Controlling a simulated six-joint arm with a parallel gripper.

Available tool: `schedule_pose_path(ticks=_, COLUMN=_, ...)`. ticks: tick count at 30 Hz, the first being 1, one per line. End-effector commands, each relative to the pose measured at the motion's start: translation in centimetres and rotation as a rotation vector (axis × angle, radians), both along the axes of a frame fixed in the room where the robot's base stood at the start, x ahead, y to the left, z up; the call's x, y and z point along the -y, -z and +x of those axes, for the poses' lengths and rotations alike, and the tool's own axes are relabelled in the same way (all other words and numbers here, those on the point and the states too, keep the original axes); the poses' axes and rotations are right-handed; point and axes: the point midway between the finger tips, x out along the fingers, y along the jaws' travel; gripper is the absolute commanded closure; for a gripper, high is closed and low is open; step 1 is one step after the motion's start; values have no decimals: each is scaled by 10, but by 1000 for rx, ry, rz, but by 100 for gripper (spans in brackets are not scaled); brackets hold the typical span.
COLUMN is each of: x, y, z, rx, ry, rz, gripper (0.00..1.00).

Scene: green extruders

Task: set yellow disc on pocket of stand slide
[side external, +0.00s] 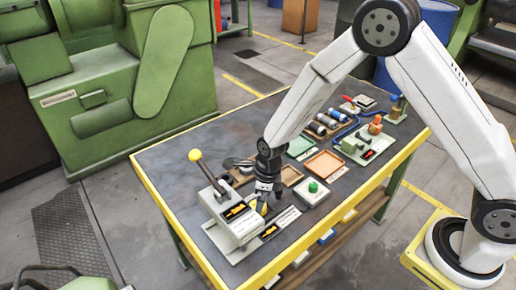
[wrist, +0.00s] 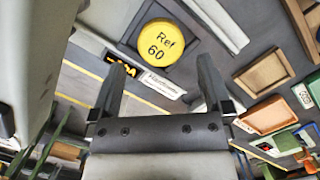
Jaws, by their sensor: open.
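A yellow disc (wrist: 160,42) marked "Ref 60" lies face toward the camera in the wrist view, just beyond and between my fingertips. In the side view my gripper (side external: 264,190) points down at the bench, just right of a grey stand (side external: 232,222) with a lever and yellow ball knob (side external: 195,155). The disc is mostly hidden there. The slide's pocket cannot be made out.
Shallow trays, an orange one (side external: 324,165) and a green one (side external: 300,146), lie behind my gripper. A plate with a green knob (side external: 313,187) stands to the right. Grey bodywork (wrist: 30,60) fills the wrist view's left side. The bench's left rear is clear.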

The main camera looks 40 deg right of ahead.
Motion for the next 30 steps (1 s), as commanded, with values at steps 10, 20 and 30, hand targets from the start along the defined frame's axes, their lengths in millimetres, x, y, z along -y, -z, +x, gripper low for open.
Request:
schedule_pose_path(ticks=10, x=4, y=-36, z=-3, rx=1, ry=0, rz=0, gripper=0)
schedule_pose_path(ticks=20, x=5, y=-44, z=-5, rx=0, ry=2, rz=0, gripper=0)
schedule_pose_path(ticks=30, x=13, y=-53, z=-9, rx=22, ry=-118, rz=-18, gripper=0)
